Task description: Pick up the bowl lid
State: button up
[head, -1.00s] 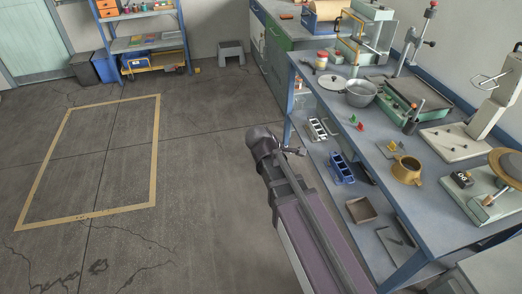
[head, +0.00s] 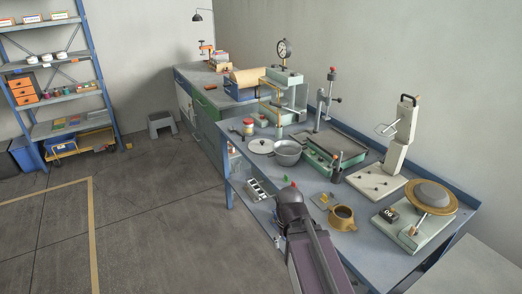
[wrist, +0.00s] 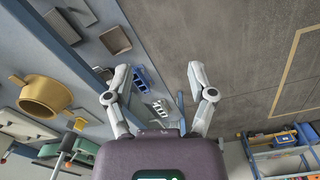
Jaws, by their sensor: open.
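The bowl lid (head: 261,146) is a pale round disc with a dark knob. It lies on the blue bench top near its far left edge, just left of the grey metal bowl (head: 288,153). My arm stands in front of the bench in the head view, its end well nearer to me than the lid. In the wrist view my gripper (wrist: 158,72) is open, its two fingers spread wide with nothing between them. I cannot make out the lid in the wrist view.
A jar with a red cap (head: 248,127) stands behind the lid. A green tray (head: 334,151) is right of the bowl. A mustard pot (head: 342,218) stands nearer, also in the wrist view (wrist: 47,92). Open floor (head: 150,240) lies left of the bench.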

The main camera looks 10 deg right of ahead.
aim_at(258, 146)
jog(key=u, duration=0.7)
jog(key=i, duration=3.7)
